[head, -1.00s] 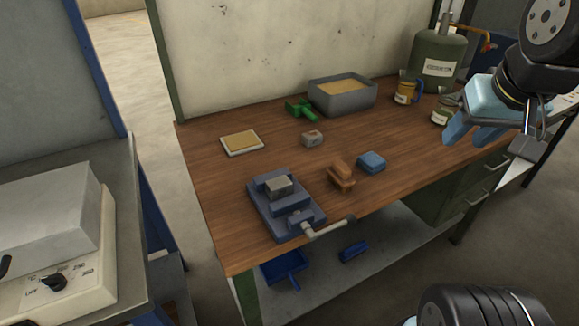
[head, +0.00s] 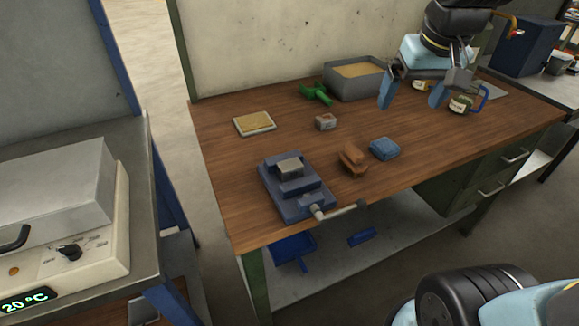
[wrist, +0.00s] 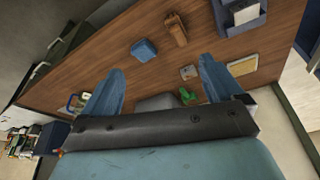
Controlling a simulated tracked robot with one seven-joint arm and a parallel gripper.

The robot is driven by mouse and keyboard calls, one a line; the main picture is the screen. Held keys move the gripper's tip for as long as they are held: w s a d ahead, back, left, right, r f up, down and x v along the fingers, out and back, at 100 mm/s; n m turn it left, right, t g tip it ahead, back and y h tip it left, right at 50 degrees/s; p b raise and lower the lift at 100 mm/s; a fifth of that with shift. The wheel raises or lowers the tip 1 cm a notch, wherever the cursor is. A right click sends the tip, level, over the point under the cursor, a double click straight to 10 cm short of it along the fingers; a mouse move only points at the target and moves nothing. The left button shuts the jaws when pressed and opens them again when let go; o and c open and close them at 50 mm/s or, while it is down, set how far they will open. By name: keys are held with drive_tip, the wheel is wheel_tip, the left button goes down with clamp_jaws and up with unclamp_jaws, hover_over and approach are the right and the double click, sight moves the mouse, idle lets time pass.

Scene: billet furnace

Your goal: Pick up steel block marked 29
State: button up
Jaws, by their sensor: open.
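A small grey steel block (head: 326,122) sits on the wooden bench, right of the centre of the head view; its marking is too small to read. It also shows in the wrist view (wrist: 188,72), between and beyond my fingers. Another grey block (head: 290,167) sits in the blue vise (head: 306,207) at the bench's front left; I see no readable number on it. My gripper (head: 412,98) is open and empty, above the back right of the bench, up and to the right of the loose block. It touches neither block.
A brown brush (head: 352,160) and blue sponge (head: 384,148) lie right of the vise. A green tool (head: 316,94), grey sand bin (head: 353,82) and tan pad tray (head: 254,124) stand behind. A furnace (head: 60,215) reads 20 °C at left.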

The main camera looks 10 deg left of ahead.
drive_tip(key=w+a+f+n+g, duration=0.1)
drive_tip(key=w+a+f, duration=0.1)
drive_tip(key=a, duration=0.4)
drive_tip(key=w+a+f+n+g, duration=0.1)
drive_tip(key=w+a+f, duration=0.1)
drive_tip(key=a, duration=0.3)
drive_tip(key=n+g, duration=0.2)
hover_over(290, 164)
wheel_tip(290, 164, down, 5)
drive_tip(key=shift+h, duration=0.3)
wheel_tip(290, 164, down, 14)
drive_tip(key=shift+r, duration=0.1)
drive_tip(key=shift+c, duration=0.3)
drive_tip(key=c, duration=1.7)
